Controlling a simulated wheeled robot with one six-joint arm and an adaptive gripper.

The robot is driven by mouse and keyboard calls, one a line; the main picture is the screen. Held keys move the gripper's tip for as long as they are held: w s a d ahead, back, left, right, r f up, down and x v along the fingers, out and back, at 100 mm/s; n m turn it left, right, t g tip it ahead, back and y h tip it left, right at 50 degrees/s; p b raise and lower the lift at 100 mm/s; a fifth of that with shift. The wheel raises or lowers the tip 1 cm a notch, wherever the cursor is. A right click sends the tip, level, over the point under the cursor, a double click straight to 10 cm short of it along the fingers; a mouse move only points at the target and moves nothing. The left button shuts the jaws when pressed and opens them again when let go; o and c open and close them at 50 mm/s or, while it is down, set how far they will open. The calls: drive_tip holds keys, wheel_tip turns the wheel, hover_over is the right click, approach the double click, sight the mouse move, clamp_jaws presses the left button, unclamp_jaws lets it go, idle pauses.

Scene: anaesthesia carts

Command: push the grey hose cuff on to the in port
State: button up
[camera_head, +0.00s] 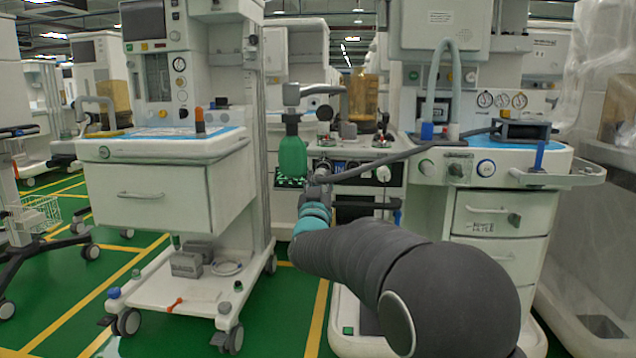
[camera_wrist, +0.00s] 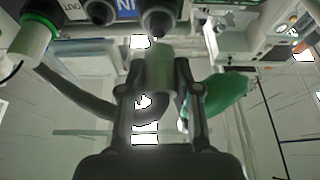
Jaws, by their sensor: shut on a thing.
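My gripper (camera_wrist: 160,88) is shut on the grey hose cuff (camera_wrist: 158,70) in the wrist view, one finger on each side of it. The cuff's open end faces a dark grey port (camera_wrist: 160,18) at the top, beside the blue IN label (camera_wrist: 127,6), and looks roughly in line with it. The cuff end and port tip are very close; I cannot tell whether they touch. In the head view my gripper (camera_head: 318,182) is small and partly hidden by my arm in front of the right cart. A dark hose (camera_head: 385,163) runs from there up to the right.
A green breathing bag (camera_head: 292,156) hangs just left of my gripper; it also shows in the wrist view (camera_wrist: 222,98). A drawer cart (camera_head: 165,190) stands at left.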

sight(322, 175)
drive_tip(key=shift+w, duration=1)
drive_tip(key=shift+b, duration=0.35)
idle(0.6)
drive_tip(key=shift+w+d+p, duration=0.1)
drive_tip(key=shift+w+p, duration=0.35)
drive_tip(key=shift+w, duration=0.9)
idle(0.7)
drive_tip(key=o, duration=1.1)
drive_tip(key=shift+o, duration=0.2)
